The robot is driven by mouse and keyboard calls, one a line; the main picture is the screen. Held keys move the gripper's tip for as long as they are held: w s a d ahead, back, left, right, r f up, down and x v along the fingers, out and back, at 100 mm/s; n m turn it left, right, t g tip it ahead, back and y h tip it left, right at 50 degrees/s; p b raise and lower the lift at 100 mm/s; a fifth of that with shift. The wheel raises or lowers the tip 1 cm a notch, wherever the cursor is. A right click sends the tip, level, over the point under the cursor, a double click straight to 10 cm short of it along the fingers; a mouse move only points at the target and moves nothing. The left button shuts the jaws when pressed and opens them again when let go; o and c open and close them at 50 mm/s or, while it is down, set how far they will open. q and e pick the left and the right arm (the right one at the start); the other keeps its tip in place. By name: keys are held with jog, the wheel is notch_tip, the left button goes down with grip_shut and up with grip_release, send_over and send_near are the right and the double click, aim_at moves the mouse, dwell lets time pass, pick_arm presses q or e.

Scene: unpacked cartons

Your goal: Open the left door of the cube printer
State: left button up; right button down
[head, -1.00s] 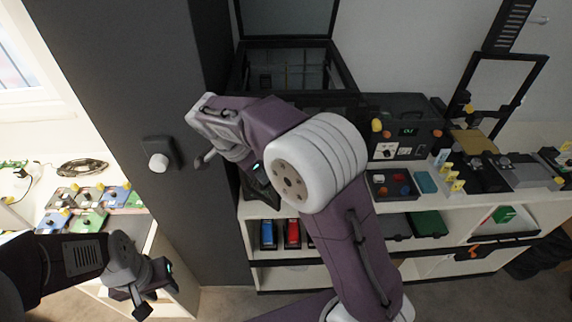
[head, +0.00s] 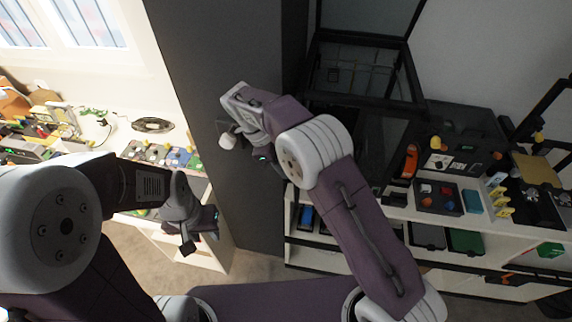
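A black-framed box with clear panels and a raised lid (head: 362,72), which looks like the cube printer, stands on the white shelf unit beside the dark grey panel. Its lower front is partly hidden by my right arm, and I cannot tell its left door's position. My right gripper (head: 268,160) is in front of the grey panel, at the box's lower left; its fingers are dark and mostly hidden. My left gripper (head: 200,238) hangs at the left, below the white knob and away from the box. Its fingers are apart and empty.
The tall dark grey panel (head: 195,70) with a white knob (head: 227,140) stands left of the box. A tray of coloured pieces (head: 437,197) and several devices crowd the shelf to the right. A white bench (head: 110,125) with small boards is at left. Floor shows below.

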jog(key=shift+w+a, duration=0.1)
dwell(0.3)
jog(key=c, duration=1.5)
grip_release()
jog(key=p+v, duration=0.1)
jog(key=v, duration=0.8)
